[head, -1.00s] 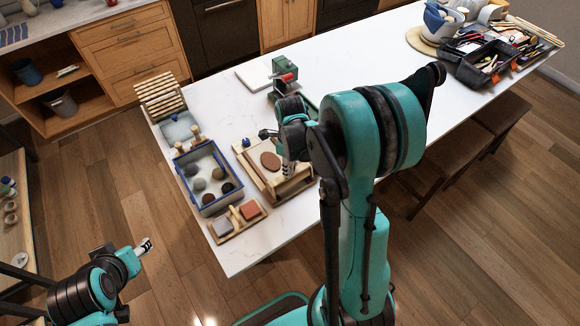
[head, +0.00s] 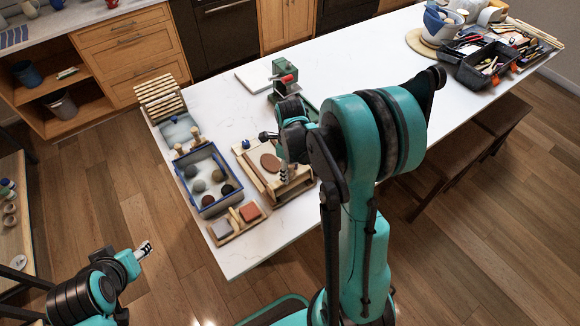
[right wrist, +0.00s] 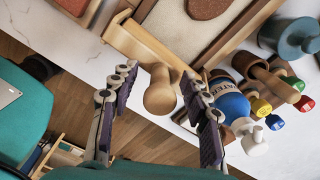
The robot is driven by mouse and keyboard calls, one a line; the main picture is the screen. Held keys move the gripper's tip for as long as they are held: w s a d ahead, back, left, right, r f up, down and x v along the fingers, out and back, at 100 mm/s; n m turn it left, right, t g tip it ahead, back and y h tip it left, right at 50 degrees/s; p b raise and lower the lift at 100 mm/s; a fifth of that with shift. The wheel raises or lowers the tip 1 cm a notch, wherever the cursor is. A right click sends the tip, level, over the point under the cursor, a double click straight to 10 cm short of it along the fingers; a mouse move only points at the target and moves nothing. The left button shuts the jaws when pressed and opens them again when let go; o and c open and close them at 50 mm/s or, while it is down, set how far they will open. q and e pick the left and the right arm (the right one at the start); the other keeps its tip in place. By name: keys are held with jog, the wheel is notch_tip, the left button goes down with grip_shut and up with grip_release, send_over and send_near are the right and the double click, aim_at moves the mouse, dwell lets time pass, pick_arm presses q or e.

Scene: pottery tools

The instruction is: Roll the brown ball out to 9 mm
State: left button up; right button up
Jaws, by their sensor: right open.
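A flat reddish-brown clay disc (head: 270,161) lies on the wooden-framed board (head: 246,166); its edge shows in the right wrist view (right wrist: 207,8). A dark brown ball (head: 228,189) sits in the blue-rimmed tray (head: 209,209). A wooden bar (right wrist: 130,42) with a rounded knob (right wrist: 160,97) lies at the near end of the board. My right gripper (head: 284,176) is open, its fingers (right wrist: 158,112) on either side of the knob, with gaps visible. My left gripper (head: 145,249) is off the table at lower left; its fingers are too small to judge.
Small wooden blocks hold grey and orange pieces (head: 250,211) at the table's near corner. A green press (head: 284,76) stands behind the board. In the right wrist view, a blue container (right wrist: 233,106) and several coloured-top tools lie beside the bar.

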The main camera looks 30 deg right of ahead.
notch_tip(320, 180, up, 12)
dwell(0.4)
